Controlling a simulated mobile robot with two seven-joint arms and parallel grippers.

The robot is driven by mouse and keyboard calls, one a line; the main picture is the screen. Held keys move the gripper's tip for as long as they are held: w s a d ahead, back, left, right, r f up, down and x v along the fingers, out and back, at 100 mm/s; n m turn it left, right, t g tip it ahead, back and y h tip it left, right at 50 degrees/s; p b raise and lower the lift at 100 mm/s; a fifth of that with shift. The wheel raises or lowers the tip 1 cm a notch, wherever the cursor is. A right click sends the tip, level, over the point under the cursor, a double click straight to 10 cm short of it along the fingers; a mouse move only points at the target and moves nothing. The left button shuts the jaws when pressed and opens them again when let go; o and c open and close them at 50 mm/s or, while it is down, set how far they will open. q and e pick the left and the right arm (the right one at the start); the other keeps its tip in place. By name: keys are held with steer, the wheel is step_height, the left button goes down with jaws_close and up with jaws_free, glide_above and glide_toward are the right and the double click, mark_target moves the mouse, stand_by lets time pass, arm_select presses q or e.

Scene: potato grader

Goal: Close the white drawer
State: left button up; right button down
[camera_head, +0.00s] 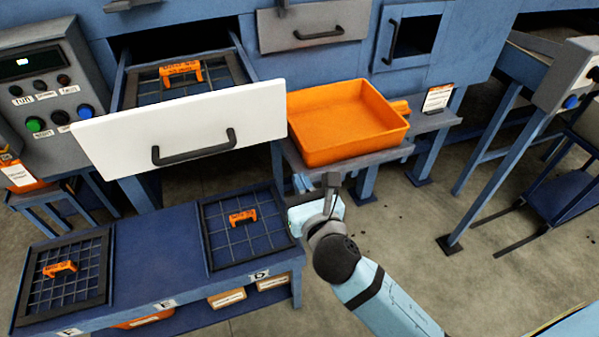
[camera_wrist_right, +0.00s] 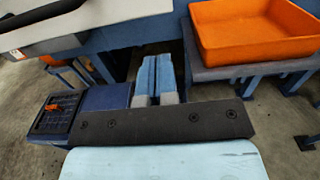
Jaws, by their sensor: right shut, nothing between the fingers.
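The white drawer (camera_head: 185,128) is pulled out of the blue machine in the head view, its white front facing me with a dark bar handle (camera_head: 195,148). Inside it lies a dark grid screen with an orange handle (camera_head: 181,73). In the right wrist view part of the white front (camera_wrist_right: 75,22) shows at the top left. My right gripper (camera_head: 301,184) is below and to the right of the drawer front, apart from it. Its two fingers (camera_wrist_right: 159,78) lie together, shut and empty, in the wrist view. My left gripper is not in view.
An orange tray (camera_head: 345,145) sits on a grey shelf right of the drawer. A low blue table (camera_head: 155,250) with two grid screens stands below the drawer. A control box (camera_head: 45,85) with buttons stands at the left. Open floor lies at the lower right.

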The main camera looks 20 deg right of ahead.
mark_target(278, 138)
steer(key=w+p, duration=0.2)
steer(key=w, duration=1)
